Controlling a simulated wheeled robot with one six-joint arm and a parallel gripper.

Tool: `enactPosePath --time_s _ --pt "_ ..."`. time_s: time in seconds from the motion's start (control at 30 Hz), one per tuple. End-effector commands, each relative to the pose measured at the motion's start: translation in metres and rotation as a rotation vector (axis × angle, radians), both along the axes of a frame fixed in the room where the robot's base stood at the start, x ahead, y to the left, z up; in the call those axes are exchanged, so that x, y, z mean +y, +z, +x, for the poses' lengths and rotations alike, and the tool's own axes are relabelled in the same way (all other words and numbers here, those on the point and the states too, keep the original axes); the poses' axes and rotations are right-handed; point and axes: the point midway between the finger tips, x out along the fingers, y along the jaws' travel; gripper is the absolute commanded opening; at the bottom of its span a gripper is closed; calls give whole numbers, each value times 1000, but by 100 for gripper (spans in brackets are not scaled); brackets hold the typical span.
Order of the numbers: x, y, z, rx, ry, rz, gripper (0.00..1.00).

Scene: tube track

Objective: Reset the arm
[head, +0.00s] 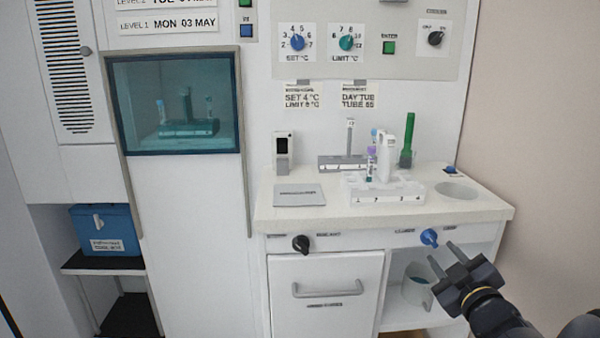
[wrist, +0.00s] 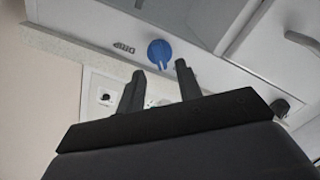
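My gripper (head: 442,256) is at the lower right of the head view, in front of the counter's front panel. Its two dark fingers are apart with nothing between them. A blue knob (head: 429,237) on the panel is just above and left of the fingertips. In the wrist view the fingers (wrist: 159,74) show spread, with the blue knob (wrist: 161,52) beyond them. I cannot tell whether a finger touches the knob.
The counter (head: 245,215) holds a white numbered rack (head: 385,190) with a purple-capped tube, a green tube (head: 407,140) and a grey plate (head: 299,194). A black knob (head: 300,244) sits above a drawer (head: 325,295). A blue box (head: 104,230) stands on the left shelf.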

Motion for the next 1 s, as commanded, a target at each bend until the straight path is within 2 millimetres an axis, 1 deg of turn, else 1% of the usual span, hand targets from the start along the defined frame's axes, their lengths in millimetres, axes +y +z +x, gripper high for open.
enactPosePath --time_s 0.03,0.1,0.2,0.37,0.77,0.87,1.0 --pt "1 -2 10 0 4 -1 34" --pt "2 -2 20 0 3 1 34" --pt "2 -1 32 1 2 0 34" --pt "2 0 41 -1 1 1 34" --pt "1 0 39 0 -1 13 34" --pt "1 0 33 1 -2 8 34" --pt "-1 2 14 0 -4 0 34"
